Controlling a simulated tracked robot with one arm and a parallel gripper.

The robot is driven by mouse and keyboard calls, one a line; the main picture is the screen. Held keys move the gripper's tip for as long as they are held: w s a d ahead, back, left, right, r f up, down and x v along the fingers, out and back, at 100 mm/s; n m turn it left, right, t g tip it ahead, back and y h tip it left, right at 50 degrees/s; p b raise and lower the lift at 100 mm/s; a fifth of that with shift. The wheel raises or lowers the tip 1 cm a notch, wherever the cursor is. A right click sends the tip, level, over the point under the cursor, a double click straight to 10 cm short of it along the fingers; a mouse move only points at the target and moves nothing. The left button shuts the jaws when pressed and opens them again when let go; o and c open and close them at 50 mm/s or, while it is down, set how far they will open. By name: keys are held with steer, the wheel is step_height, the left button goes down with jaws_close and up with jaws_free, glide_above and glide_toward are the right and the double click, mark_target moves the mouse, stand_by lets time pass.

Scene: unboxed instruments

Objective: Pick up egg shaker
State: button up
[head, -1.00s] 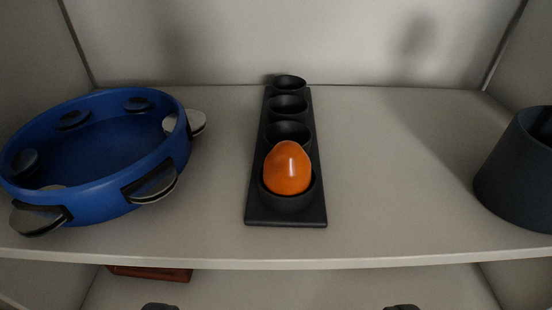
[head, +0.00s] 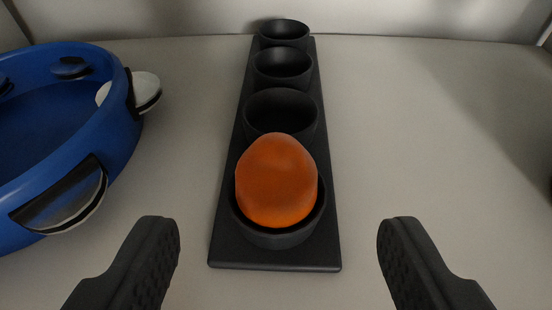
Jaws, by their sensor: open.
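The orange egg shaker (head: 276,182) sits upright in the nearest cup of a black holder (head: 230,252) on the shelf. Its lower part is hidden inside the cup. My gripper (head: 279,232) is open and empty, with one dark finger at the lower left and the other at the lower right. The shaker is between the fingers in the picture, a little farther in than the fingertips, and neither finger touches it.
The three cups behind the shaker are empty. A blue tambourine (head: 110,120) with metal jingles lies to the left, close to the left finger in the picture. The shelf (head: 420,130) right of the holder is mostly clear.

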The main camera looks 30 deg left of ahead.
mark_target(276, 200)
steer(key=shift+f+b+x, duration=0.2)
steer(key=shift+b+x, duration=0.4)
steer(key=shift+x, duration=0.6)
steer(key=shift+f+b+x, duration=0.15)
steer(key=shift+b+x, duration=0.45)
steer(key=shift+x, duration=0.55)
steer(key=shift+w+a, duration=0.1)
steer(key=c, duration=1.1)
